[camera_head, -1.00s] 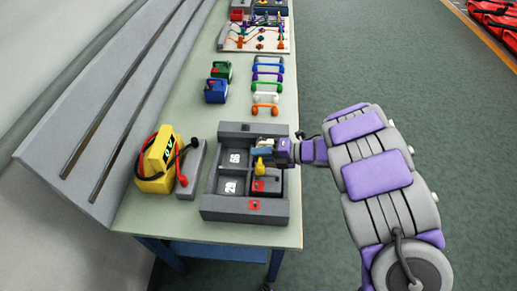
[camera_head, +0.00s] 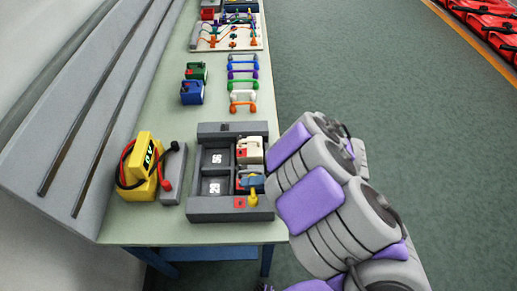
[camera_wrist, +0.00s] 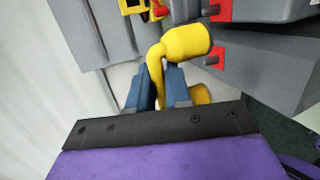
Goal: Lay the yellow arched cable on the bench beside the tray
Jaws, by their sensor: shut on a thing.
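The yellow arched cable (camera_head: 253,198) has a thick yellow end. It shows at the right front part of the grey tray (camera_head: 215,207) in the head view, but I cannot tell whether it touches the tray. My gripper (camera_head: 252,181) is over the tray's right side. In the wrist view the blue fingers of my gripper (camera_wrist: 159,82) are shut on the arch of the yellow cable (camera_wrist: 184,42). One thick end sticks out above the fingers and another part shows below them. The green bench (camera_head: 150,220) carries the tray.
A yellow charger (camera_head: 146,168) with red and black leads and a grey block (camera_head: 173,175) stand left of the tray. A white block (camera_head: 250,150) sits in the tray. Several coloured arched cables (camera_head: 242,84) lie behind it. Bare bench shows between these cables and the tray.

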